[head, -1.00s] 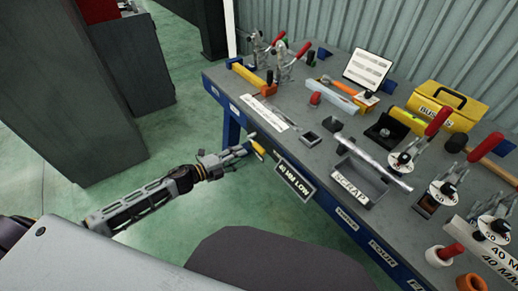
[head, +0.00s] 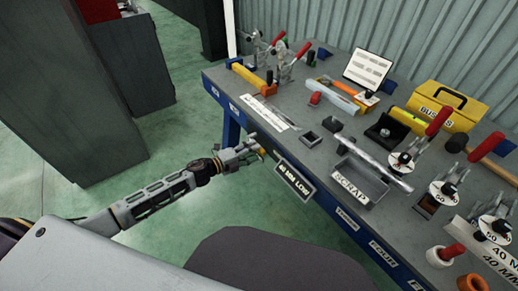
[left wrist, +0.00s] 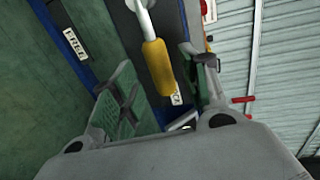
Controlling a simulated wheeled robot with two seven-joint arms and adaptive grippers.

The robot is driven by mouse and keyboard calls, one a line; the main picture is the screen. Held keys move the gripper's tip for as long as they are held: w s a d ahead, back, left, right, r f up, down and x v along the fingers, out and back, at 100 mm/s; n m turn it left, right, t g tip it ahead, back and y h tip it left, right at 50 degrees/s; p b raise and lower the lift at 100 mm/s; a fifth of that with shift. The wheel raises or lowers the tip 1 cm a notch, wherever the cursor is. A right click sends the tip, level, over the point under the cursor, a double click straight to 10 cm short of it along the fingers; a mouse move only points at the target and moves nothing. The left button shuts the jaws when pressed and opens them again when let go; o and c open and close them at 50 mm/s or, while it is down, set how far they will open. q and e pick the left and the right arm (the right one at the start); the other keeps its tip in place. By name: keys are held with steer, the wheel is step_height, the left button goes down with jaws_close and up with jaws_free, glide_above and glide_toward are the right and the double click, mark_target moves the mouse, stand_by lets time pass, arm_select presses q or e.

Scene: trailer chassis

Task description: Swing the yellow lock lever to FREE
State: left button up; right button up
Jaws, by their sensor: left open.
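The yellow lock lever (left wrist: 158,66) shows in the left wrist view as a yellow grip on a pale metal rod. It lies between the two spread fingers of my left gripper (left wrist: 160,88), nearer the right finger. I cannot tell whether either finger touches it. A FREE label (left wrist: 75,43) is on the blue table edge at upper left; a second label (left wrist: 176,99), partly hidden, sits beside the lever's grip. In the head view my left gripper (head: 257,150) is at the table's front edge and mostly covers the lever. My right gripper is out of view.
The table top holds a scrap tray (head: 360,180), clamps, a hammer and a yellow bushes box (head: 447,106). A hanging 60 MM LOW sign (head: 295,180) is just right of my left gripper. Open green floor (head: 170,225) lies in front of the table.

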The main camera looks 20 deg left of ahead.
arm_select(q)
steer(key=shift+x, duration=1.9)
jaws_close()
